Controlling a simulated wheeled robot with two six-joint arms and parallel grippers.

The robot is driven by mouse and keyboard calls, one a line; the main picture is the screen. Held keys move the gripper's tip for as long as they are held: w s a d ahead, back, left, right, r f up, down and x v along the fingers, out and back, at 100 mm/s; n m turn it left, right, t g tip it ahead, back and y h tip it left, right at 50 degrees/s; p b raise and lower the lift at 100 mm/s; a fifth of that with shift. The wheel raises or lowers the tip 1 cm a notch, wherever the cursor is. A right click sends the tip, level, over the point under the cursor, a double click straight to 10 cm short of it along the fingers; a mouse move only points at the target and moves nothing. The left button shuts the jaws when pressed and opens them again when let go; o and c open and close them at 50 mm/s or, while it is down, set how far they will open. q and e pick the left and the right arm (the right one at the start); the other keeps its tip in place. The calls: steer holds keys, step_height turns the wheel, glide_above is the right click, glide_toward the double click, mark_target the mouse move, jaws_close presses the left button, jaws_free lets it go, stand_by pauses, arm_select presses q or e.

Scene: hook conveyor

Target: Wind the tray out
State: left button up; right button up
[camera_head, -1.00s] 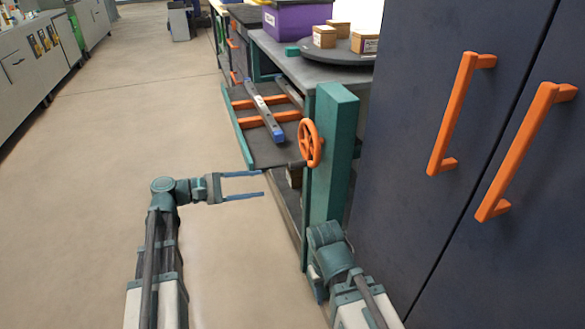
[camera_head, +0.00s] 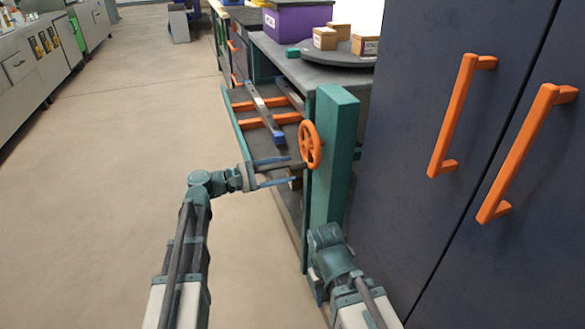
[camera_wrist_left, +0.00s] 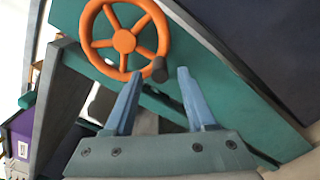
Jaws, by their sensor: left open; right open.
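The orange handwheel (camera_head: 310,145) is mounted on a green upright post (camera_head: 334,150). In the left wrist view the wheel (camera_wrist_left: 124,41) has several spokes and a dark knob (camera_wrist_left: 159,69) on its rim. My left gripper (camera_head: 294,169) is open beside the wheel's lower left. In the wrist view its blue fingers stand either side of the knob's line; contact cannot be told. A low dark tray with a teal edge (camera_head: 232,122) and orange crossbars lies beyond the wheel, beside the bench. My right gripper (camera_head: 316,283) is low beside the post, its fingers hard to make out.
A dark cabinet (camera_head: 400,190) with two orange handles (camera_head: 455,115) fills the right side. The grey bench (camera_head: 290,65) carries a purple bin (camera_head: 297,17), small boxes and a round turntable (camera_head: 337,57). The floor (camera_head: 120,150) on the left is clear.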

arm_select(q)
steer(key=shift+x, duration=1.35)
jaws_close()
stand_by(0.5)
